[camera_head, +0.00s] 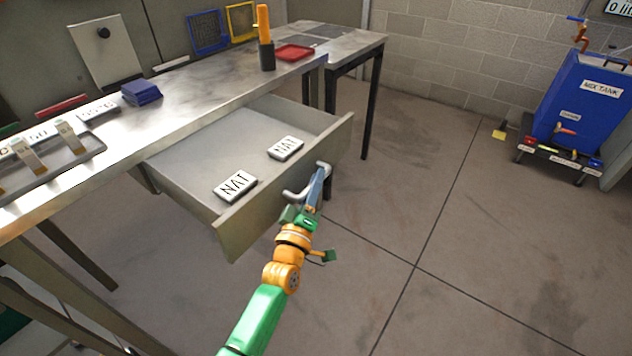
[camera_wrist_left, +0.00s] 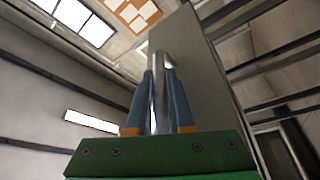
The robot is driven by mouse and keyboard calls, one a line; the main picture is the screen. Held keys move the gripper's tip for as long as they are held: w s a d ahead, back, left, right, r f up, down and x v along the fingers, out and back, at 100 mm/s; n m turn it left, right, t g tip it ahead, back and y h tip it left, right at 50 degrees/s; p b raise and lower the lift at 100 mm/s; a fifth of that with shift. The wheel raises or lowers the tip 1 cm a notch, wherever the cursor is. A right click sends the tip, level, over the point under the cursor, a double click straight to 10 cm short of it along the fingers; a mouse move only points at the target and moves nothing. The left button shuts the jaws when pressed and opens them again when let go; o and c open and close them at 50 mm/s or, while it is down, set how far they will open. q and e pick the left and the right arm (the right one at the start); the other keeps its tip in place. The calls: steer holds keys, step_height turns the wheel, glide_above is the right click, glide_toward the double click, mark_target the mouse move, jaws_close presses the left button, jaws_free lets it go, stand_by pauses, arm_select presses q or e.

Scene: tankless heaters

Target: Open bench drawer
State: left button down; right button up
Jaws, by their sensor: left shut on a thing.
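The bench drawer (camera_head: 190,170) is pulled well out from under the metal bench top (camera_head: 165,98). Its pale front panel (camera_head: 255,213) faces the open floor. Two white blocks marked NAT lie inside, one nearer (camera_head: 235,186) and one farther (camera_head: 285,148). My left gripper (camera_head: 318,185) is shut on the curved metal drawer handle (camera_head: 296,196) on the front panel. In the left wrist view the handle bar (camera_wrist_left: 158,90) stands between the two blue fingers (camera_wrist_left: 158,105), beside the drawer panel (camera_wrist_left: 200,80). My right gripper is not in view.
A grey tray (camera_head: 88,153), a blue block (camera_head: 141,92), a red tray (camera_head: 295,53) and an orange-handled tool (camera_head: 264,35) are on the bench. A blue mix tank (camera_head: 585,95) stands at the far right. The floor (camera_head: 430,220) right of the drawer is clear.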

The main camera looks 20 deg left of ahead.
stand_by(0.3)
arm_select(q)
steer(key=c, duration=0.8)
jaws_free()
steer(key=v, duration=0.7)
steer(key=shift+p, duration=0.4)
